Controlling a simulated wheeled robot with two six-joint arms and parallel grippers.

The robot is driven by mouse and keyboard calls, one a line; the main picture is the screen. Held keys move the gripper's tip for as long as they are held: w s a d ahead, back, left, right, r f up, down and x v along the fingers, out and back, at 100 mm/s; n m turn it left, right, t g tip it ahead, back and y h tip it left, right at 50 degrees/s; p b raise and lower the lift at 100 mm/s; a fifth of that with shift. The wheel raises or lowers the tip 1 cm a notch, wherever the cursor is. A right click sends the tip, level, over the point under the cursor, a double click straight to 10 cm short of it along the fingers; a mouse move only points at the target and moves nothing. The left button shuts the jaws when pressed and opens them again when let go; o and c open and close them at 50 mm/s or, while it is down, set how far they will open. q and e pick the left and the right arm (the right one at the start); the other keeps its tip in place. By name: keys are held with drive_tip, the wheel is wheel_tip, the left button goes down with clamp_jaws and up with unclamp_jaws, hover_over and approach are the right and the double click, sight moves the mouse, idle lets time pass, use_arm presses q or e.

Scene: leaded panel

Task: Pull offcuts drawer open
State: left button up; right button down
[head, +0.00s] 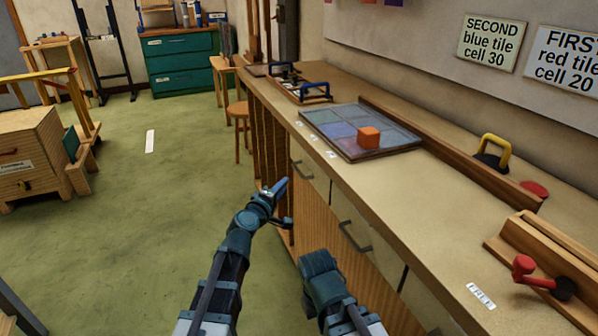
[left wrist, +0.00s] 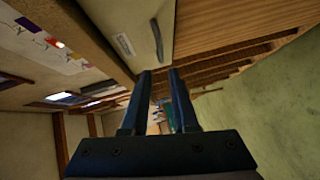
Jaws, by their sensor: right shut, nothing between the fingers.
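The bench's near side has a pale drawer front with a dark bar handle (head: 302,170). In the left wrist view the handle (left wrist: 157,40) stands just beyond my fingertips, with a small label (left wrist: 123,45) too small to read on the drawer front. I cannot tell by label which drawer is the offcuts drawer. My left gripper (head: 282,200) is open and empty, beside and a little below that handle, apart from it. A second drawer with a handle (head: 355,238) is nearer me. My right gripper (head: 318,262) is shut and empty, low in front of the bench; its fingertips are hard to see.
On the bench top (head: 440,215) lie a leaded panel (head: 345,143) with an orange block (head: 368,138), a yellow-handled tool (head: 493,150) and a wooden fixture with a red knob (head: 523,266).

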sight(298, 170)
use_arm(q)
drive_tip(key=b+x, duration=0.1)
drive_tip(key=x, duration=1.2)
drive_tip(key=shift+a+f+b, duration=0.1)
drive_tip(key=shift+b, duration=0.3)
drive_tip(key=shift+c, duration=0.2)
clamp_jaws()
drive_tip(key=shift+s, duration=0.1)
idle(0.4)
